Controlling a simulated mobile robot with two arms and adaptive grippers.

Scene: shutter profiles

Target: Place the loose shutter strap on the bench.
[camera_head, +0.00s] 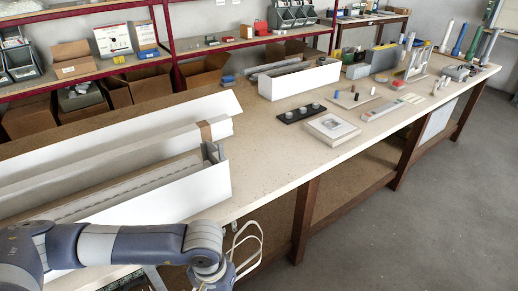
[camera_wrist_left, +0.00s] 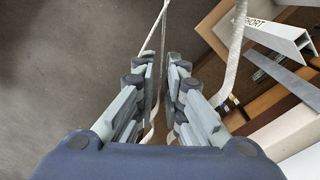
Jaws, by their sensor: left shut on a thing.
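The loose shutter strap (camera_head: 261,240) is a thin whitish band in a loop, hanging off the front edge of the bench (camera_head: 262,192) in the head view. My left arm comes in from the lower left, and its gripper (camera_wrist_left: 160,66) points down beside the bench's front edge. In the left wrist view its fingers are closed on the strap (camera_wrist_left: 163,32), which runs between them. Another length of the strap curves down at the right. In the head view the fingertips are hidden by my wrist. My right gripper is in neither view.
Long white shutter boxes (camera_head: 176,192) fill the left of the bench. A white box with profiles (camera_head: 298,81), a black tray (camera_head: 302,113) and a framed plate (camera_head: 331,129) stand farther along. The bench top between is clear. A wooden leg (camera_head: 305,216) stands below.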

